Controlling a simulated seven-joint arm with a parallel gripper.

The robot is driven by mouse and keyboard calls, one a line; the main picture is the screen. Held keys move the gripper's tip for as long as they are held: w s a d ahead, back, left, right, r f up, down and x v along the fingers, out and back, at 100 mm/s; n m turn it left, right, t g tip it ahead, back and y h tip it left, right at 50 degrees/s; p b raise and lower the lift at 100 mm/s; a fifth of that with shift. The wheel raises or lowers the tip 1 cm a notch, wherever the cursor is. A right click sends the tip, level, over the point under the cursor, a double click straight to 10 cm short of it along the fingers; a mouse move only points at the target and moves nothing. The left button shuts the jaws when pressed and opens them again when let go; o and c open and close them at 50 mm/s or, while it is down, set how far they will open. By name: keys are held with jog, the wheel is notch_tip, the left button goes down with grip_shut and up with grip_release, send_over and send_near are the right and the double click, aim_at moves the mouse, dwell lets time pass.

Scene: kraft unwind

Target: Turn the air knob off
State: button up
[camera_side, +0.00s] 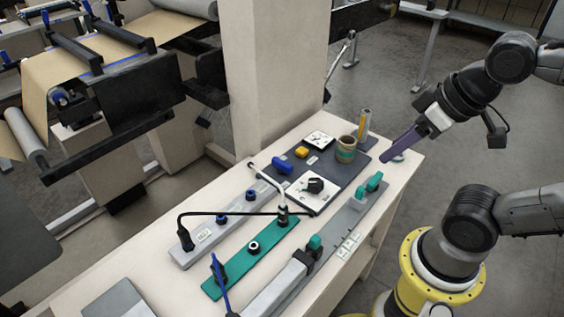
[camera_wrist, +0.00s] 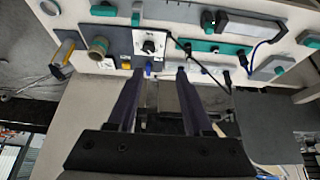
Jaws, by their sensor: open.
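A black knob (camera_side: 314,185) sits on a white square plate (camera_side: 299,193) on the dark panel; I take it for the air knob. In the wrist view the knob (camera_wrist: 148,46) and its plate show beyond my fingertips, near the top middle. My gripper (camera_side: 384,158) has purple fingers and is over the right end of the bench, apart from the knob and to its right. In the wrist view my gripper (camera_wrist: 158,72) has its two fingers spread, with nothing between them. The knob's printed markings are too small to read.
Near the knob are a blue part (camera_side: 282,165), a yellow block (camera_side: 300,151), a brown-and-teal cup (camera_side: 346,150) and an upright yellow cylinder (camera_side: 363,125). Teal handles (camera_side: 374,182) stand on a grey strip in front.

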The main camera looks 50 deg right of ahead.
jog(key=o, duration=0.5)
jog(key=shift+n, duration=0.4)
jog(key=shift+c, duration=0.2)
jog(key=shift+o, duration=1.3)
jog(key=shift+r+n, duration=0.15)
jog(key=shift+n, duration=0.55)
jog(key=w+r+n, duration=0.6)
jog(key=n, duration=0.1)
jog(key=n+g, duration=0.6)
jog(key=n, duration=0.3)
send_over(282, 162)
notch_tip(282, 162, down, 15)
notch_tip(282, 162, down, 14)
jog(key=c, duration=1.1)
